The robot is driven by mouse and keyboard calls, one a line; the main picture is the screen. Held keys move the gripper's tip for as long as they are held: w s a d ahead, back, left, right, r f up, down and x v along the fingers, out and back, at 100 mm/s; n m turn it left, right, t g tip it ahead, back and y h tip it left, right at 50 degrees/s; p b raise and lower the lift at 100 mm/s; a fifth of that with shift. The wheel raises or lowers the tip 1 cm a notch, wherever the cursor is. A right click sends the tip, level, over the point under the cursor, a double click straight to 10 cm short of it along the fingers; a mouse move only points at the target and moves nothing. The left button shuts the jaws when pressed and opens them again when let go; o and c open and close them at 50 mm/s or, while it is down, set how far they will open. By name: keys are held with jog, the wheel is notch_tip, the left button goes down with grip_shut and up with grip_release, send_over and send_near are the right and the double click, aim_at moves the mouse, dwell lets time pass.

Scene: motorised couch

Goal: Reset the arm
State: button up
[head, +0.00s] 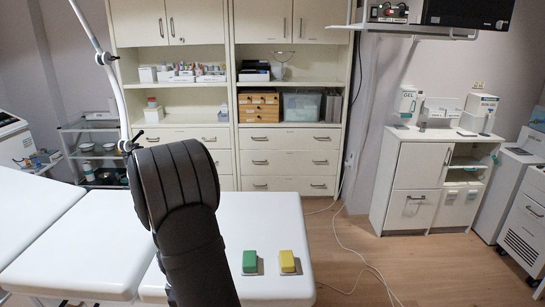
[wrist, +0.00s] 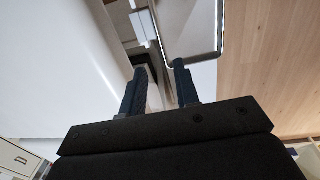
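My black arm rises from the bottom of the head view over the white padded couch (head: 75,245). My gripper (wrist: 160,66) shows in the wrist view with its two dark fingers apart and nothing seen between them. In the head view I cannot make out the fingers; the arm hides that area. In the wrist view, a large white surface fills the left, and a wooden floor lies at the right.
Shelving (head: 230,132) stands behind, and a white cabinet (head: 408,200) at right. Floor between is mostly clear, with cables.

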jog(key=f, duration=0.6)
jog(key=w+f, duration=0.1)
jog(key=f, duration=0.3)
notch_tip(320, 180, up, 17)
jog(key=s, duration=0.2)
jog(key=f, duration=0.5)
jog(key=w+f, duration=0.1)
jog(key=f, duration=0.5)
jog(key=w+f, duration=0.1)
jog(key=f, duration=0.5)
jog(key=d, duration=0.5)
jog(key=shift+d, duration=1.05)
jog(key=shift+o, duration=0.2)
